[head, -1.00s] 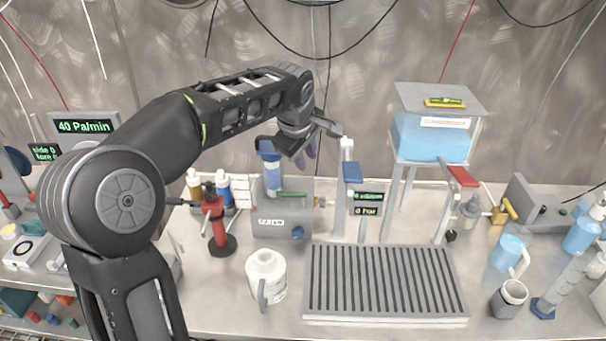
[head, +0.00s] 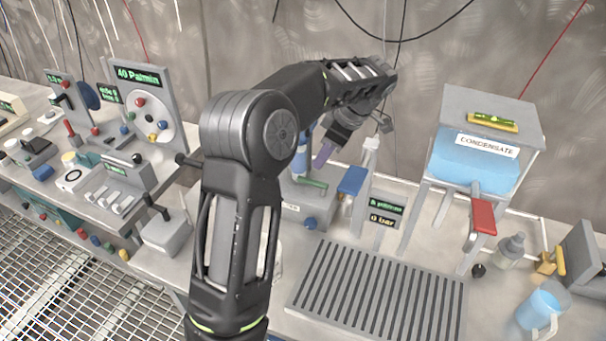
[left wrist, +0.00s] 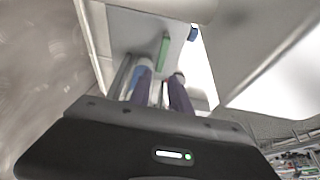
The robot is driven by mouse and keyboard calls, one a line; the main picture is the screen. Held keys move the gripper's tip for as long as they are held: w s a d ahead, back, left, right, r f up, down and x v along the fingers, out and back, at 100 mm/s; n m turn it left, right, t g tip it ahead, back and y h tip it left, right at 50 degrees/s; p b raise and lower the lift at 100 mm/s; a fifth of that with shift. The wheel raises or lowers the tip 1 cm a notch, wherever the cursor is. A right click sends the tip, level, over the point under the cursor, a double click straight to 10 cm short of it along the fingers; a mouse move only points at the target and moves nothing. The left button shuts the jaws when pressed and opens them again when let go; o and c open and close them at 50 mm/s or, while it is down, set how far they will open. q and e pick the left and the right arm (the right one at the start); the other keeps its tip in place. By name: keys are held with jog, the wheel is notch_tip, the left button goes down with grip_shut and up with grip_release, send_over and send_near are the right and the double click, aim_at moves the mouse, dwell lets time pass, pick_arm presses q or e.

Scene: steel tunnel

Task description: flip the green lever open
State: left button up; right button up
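The green lever (head: 312,183) is a short bar lying roughly level on a grey box (head: 291,208), partly behind my left arm in the head view. It also shows in the left wrist view (left wrist: 163,52), beyond the fingertips. My left gripper (head: 323,153) points down above the lever and is apart from it. In the left wrist view its two purple-blue fingers (left wrist: 160,90) stand apart with a gap between them, with no held thing visible. A blue-and-white upright cylinder (head: 303,150) stands close beside the fingers. My right gripper is in neither view.
A blue-topped lever (head: 352,181) and a small display (head: 384,213) stand right of the box. A stand bears a blue condensate tank (head: 470,165), with a red handle (head: 483,216) below. A slotted grey tray (head: 375,295) lies in front. Gauge panels (head: 147,105) stand at left.

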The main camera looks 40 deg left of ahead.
aim_at(308, 179)
pick_arm(q)
jog(key=shift+w+d+f, duration=0.1)
jog(key=shift+d+f, duration=0.05)
jog(key=shift+f, duration=0.05)
jog(key=shift+p+x, duration=1)
jog(key=shift+x, duration=2.9)
jog(key=shift+c, duration=0.5)
grip_shut()
jog(key=shift+r, duration=0.1)
